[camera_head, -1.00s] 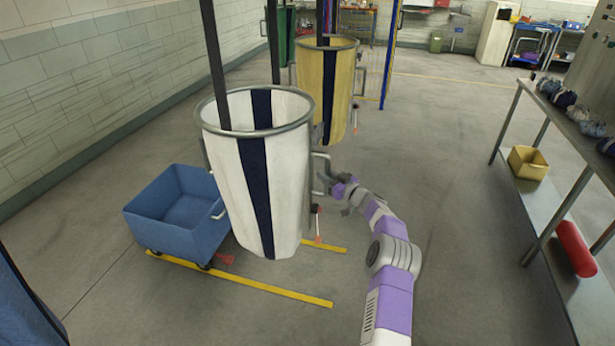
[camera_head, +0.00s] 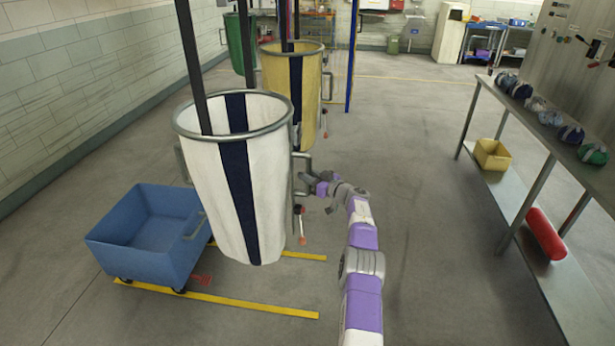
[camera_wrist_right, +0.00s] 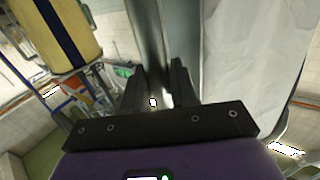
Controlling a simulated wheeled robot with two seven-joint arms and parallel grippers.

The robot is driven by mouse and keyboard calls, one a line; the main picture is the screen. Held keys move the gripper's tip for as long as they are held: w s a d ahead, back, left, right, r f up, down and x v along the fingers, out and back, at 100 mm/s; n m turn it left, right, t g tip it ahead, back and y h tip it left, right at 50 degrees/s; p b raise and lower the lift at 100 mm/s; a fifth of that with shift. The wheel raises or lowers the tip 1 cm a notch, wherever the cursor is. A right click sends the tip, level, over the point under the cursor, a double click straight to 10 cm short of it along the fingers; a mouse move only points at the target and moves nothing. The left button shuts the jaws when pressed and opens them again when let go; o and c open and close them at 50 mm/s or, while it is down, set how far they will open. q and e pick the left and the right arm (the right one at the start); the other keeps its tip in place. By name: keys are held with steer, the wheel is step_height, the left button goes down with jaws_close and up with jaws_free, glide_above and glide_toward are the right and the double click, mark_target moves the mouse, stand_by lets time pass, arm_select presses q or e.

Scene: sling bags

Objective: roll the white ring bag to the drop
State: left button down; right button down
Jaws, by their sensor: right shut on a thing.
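The white ring bag (camera_head: 271,190), white with a dark blue stripe, hangs upright under its metal ring (camera_head: 281,124), left of centre in the head view. Its white side (camera_wrist_right: 255,70) fills the right of the right wrist view. My right gripper (camera_head: 308,181) is at the grey handle (camera_head: 302,160) on the bag's right side. In the right wrist view its dark fingers (camera_wrist_right: 158,85) are shut on a grey upright bar (camera_wrist_right: 150,40), seemingly this handle. My left gripper is not in view. No drop can be made out for certain.
A blue cart (camera_head: 135,258) stands left of the bag, partly behind it. A yellow ring bag (camera_head: 308,90) and a green one (camera_head: 236,45) hang behind. Yellow floor lines (camera_head: 255,304) run below. A long table (camera_head: 545,135) stands right. The floor between is clear.

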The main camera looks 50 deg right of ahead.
steer(key=shift+a, duration=0.1)
steer(key=c, duration=1)
jaws_free()
steer(key=shift+w, duration=0.1)
steer(key=shift+s+p, duration=0.55)
steer(key=shift+s, duration=3.3)
